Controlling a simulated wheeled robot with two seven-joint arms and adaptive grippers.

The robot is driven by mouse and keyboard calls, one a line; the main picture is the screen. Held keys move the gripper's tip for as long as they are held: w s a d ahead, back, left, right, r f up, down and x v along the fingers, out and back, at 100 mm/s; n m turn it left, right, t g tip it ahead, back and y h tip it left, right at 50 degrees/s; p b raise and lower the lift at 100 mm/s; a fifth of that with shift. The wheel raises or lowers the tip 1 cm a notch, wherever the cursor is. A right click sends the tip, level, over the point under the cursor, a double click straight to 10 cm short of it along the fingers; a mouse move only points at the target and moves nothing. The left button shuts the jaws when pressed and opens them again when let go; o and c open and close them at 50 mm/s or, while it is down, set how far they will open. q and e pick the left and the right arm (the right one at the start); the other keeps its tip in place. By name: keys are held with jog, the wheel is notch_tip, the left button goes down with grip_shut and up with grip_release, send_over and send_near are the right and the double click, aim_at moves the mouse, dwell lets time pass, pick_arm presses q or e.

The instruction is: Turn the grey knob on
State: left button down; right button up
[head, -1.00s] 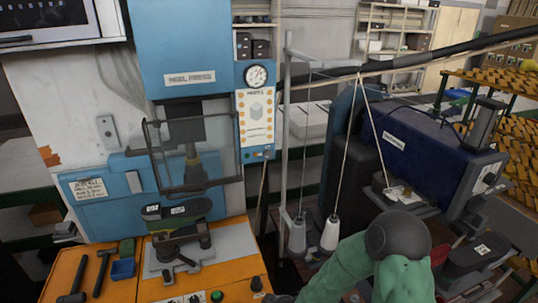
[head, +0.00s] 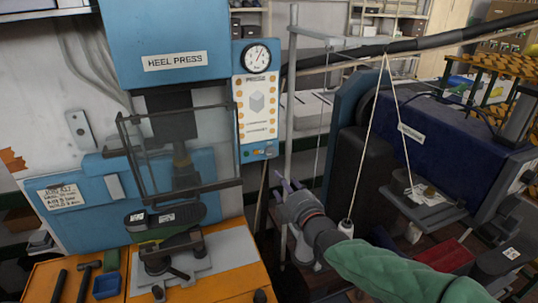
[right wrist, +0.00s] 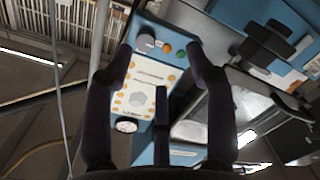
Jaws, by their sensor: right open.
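The grey knob (head: 269,151) is a small round knob at the lower right corner of the blue-and-white control panel (head: 257,95) on the heel press. In the right wrist view the knob (right wrist: 148,42) is dark grey and sits between the open fingers, nearer the left one, beside an orange and a green button. My right gripper (head: 284,187) is open and empty, below and slightly right of the panel in the head view, apart from it. It also shows in the right wrist view (right wrist: 161,48), with its fingers pointing toward the panel's knob end. My left gripper is not in view.
A thin upright metal post (head: 291,110) stands just right of the panel, with thread running to a white cone spool (head: 346,228). The press's wire guard (head: 180,150) is to the left. An orange bench (head: 225,280) with tools lies below. A dark blue machine (head: 440,150) stands at right.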

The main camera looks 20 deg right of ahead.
aim_at(272, 153)
jog(key=shift+n+t, duration=0.3)
jog(key=shift+t, duration=0.1)
jog(key=w+r, duration=0.1)
jog(key=w, duration=0.2)
jog(key=w+r, duration=0.1)
jog(key=w, duration=0.3)
jog(key=w+d, duration=0.1)
jog(key=w, duration=0.2)
jog(key=shift+w+d+r, duration=0.1)
jog(key=shift+w+r, duration=0.2)
jog(key=shift+r, duration=0.1)
grip_shut()
